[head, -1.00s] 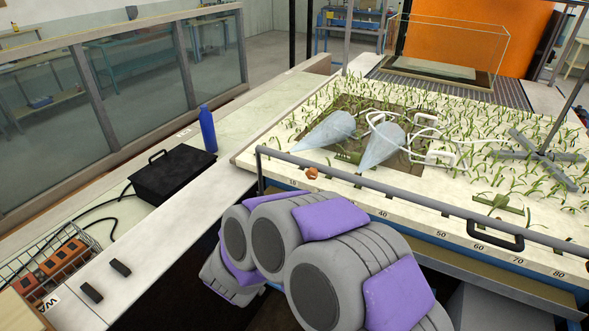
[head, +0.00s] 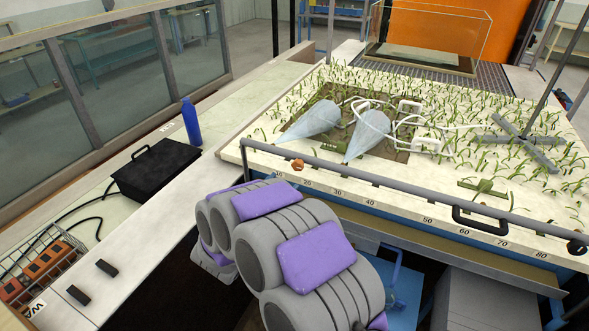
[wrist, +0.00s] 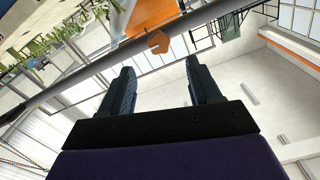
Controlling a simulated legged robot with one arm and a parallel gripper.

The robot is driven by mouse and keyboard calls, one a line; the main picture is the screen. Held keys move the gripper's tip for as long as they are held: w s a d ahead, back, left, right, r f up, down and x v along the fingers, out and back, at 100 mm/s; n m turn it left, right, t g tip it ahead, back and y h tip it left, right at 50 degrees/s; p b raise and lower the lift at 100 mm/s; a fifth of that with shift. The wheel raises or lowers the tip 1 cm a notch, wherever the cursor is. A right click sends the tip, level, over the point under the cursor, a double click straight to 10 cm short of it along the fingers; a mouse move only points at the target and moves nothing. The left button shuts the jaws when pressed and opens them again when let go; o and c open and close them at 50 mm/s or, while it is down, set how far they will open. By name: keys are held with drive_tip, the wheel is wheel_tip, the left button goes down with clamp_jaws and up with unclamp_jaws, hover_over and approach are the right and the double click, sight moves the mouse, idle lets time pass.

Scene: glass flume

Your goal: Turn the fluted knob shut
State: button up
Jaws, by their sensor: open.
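A small orange-brown knob (head: 297,165) with a lobed outline, which looks like the fluted knob, sits by the front rail near the left corner of the planted bed. In the wrist view the knob (wrist: 157,41) shows against the grey rail, ahead of and roughly centred between my fingertips. My gripper (wrist: 158,66) is open, with nothing between its two dark fingers, and does not appear to touch the knob. In the head view my arm's grey and purple links hide the gripper.
A grey rail (head: 380,182) with a black handle (head: 480,220) runs along the bed's front edge. A dark round fitting (head: 577,247) is at its right end. A blue bottle (head: 191,122) and a black case (head: 157,168) stand on the left ledge. Two pale cones (head: 367,130) lie on the bed.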

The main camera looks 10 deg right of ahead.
sight(296, 166)
drive_tip(key=x, duration=0.9)
drive_tip(key=shift+w+d+b, duration=0.1)
drive_tip(key=shift+b, duration=0.3)
drive_tip(key=c, duration=1)
drive_tip(key=shift+c, duration=0.3)
